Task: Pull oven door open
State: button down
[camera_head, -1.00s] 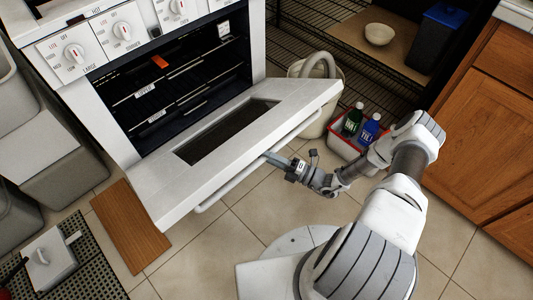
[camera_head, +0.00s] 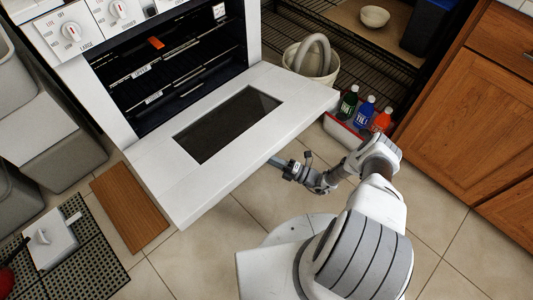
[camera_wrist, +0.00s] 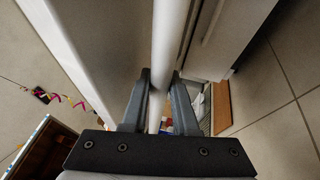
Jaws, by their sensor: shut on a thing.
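The white oven door (camera_head: 215,180) with its dark window is folded down and out in the head view, showing the dark oven interior (camera_head: 175,75) with its racks. The white door handle (camera_wrist: 168,50) runs between my gripper's fingers in the wrist view; in the head view the door edge hides it. My gripper (camera_wrist: 160,85) is shut around the handle bar. In the head view my gripper (camera_head: 278,162) sits at the door's outer edge, its fingertips partly hidden under it.
A brown board (camera_head: 130,208) and a perforated black mat (camera_head: 75,250) lie on the floor at left. A white bucket (camera_head: 312,65) and a red-and-white bin with bottles (camera_head: 345,130) stand near the door's right end. Wooden cabinets (camera_head: 475,100) are at right.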

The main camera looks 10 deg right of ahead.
jog(key=shift+f, duration=0.5)
jog(key=shift+s, duration=0.1)
jog(key=c, duration=0.7)
grip_release()
jog(key=shift+r, duration=0.15)
